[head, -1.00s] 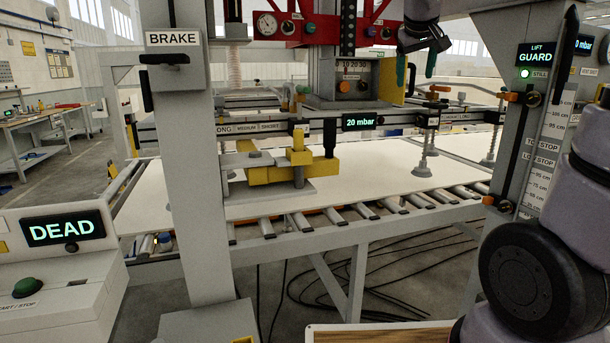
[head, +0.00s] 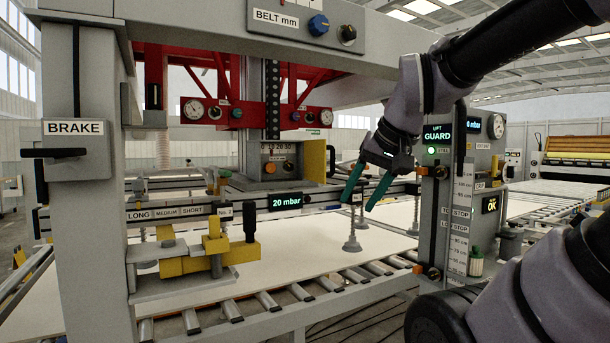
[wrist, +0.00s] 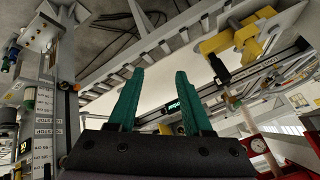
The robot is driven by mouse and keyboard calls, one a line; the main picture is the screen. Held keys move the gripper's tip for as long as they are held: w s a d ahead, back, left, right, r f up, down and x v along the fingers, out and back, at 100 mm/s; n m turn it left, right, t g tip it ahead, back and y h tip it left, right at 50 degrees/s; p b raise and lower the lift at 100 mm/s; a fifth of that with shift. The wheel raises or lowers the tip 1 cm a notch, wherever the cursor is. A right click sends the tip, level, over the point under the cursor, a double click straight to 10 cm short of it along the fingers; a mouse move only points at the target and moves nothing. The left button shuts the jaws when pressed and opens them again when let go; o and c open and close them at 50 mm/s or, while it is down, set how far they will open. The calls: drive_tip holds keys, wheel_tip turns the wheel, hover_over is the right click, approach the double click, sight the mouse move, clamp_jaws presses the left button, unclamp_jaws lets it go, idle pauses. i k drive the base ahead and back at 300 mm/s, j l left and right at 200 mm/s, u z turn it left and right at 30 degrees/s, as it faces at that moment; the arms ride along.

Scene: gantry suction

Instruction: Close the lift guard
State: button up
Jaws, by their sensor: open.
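The sign "LIFT GUARD" (head: 438,133) is on the right gantry post, with a lit green lamp marked "STILL" beneath it. A yellow-edged upright panel (head: 316,160) stands at the right side of the grey lift box (head: 280,162), which carries a scale and an orange knob. I cannot tell for sure that this panel is the guard. My gripper (head: 356,206) is open and empty, pointing down, right of the panel in the picture and left of the post. Its teal fingers also show apart in the wrist view (wrist: 160,73).
A rail with a "20 mbar" display (head: 286,202) and suction cups (head: 352,240) runs behind and below my gripper. A yellow clamp (head: 215,245) is at front left. The brake lever (head: 55,153) is on the left post. A pale sheet (head: 300,255) lies on the rollers.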

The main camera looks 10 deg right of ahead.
sight(315, 150)
drive_tip(key=i+l+u, duration=0.1)
drive_tip(key=l+u, duration=0.3)
drive_tip(key=l, duration=0.9)
drive_tip(key=k+l+u, duration=0.1)
drive_tip(key=l+u, duration=0.3)
drive_tip(key=l, duration=0.85)
drive_tip(key=l+u, duration=0.3)
drive_tip(key=l, duration=0.5)
drive_tip(key=i, duration=0.25)
